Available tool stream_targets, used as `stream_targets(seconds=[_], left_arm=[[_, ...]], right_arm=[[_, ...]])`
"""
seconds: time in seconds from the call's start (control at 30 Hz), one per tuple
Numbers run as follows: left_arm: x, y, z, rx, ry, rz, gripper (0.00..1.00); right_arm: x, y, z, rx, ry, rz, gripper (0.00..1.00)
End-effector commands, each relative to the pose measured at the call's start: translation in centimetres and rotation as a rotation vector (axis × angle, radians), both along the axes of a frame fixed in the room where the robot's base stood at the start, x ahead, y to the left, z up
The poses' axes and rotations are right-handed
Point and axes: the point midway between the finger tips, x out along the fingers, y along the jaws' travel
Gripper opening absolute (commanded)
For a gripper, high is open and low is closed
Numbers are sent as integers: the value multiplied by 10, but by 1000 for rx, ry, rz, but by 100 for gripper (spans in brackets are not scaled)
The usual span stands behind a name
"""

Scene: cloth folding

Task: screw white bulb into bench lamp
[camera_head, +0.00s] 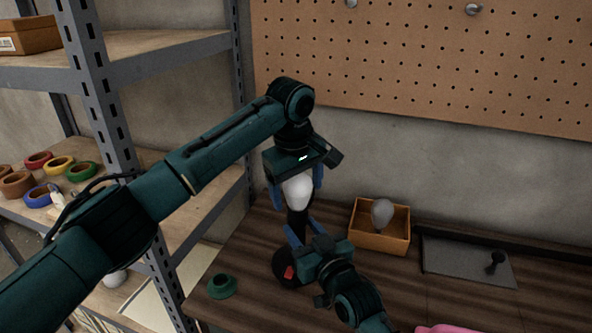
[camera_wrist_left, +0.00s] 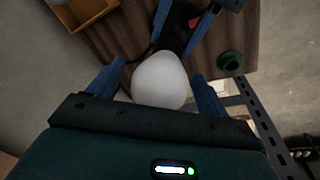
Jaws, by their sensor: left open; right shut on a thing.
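The white bulb (camera_head: 297,190) stands upright at the top of the bench lamp's dark socket (camera_head: 297,222); how deep it sits cannot be seen. The lamp's round black base (camera_head: 285,268) with a red switch is on the bench. My left gripper (camera_head: 295,197) comes down from above, open, its fingers on either side of the bulb. In the left wrist view the bulb (camera_wrist_left: 160,80) lies between the fingers, with gaps visible. My right gripper (camera_head: 302,232) is shut on the lamp's neck below the bulb and partly hides it.
An orange tray (camera_head: 362,242) holding a grey bulb (camera_head: 382,212) stands right of the lamp. A grey mat (camera_head: 450,262) is farther right. A green ring (camera_head: 222,286) lies at the bench's left edge, near the metal shelf rack (camera_head: 125,150). Something pink (camera_head: 448,328) shows at the front.

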Motion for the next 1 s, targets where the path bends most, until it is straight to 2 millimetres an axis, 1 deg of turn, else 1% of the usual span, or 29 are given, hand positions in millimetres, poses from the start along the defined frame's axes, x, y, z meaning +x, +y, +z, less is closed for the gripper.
stream_targets(seconds=[0.03, 0.13, 0.43, 1.0], left_arm=[[1, 0, -4, 1, 1, 0, 78], [1, 0, -8, 0, 0, 0, 78], [2, 0, -9, 0, 0, 0, 78], [1, 0, -9, 1, 1, 0, 31]], right_arm=[[0, -1, -1, -2, 1, -1, 0], [0, -1, -1, -2, 1, -1, 0], [0, -1, -1, -2, 1, -1, 0], [0, -1, -1, -2, 1, -1, 0]])
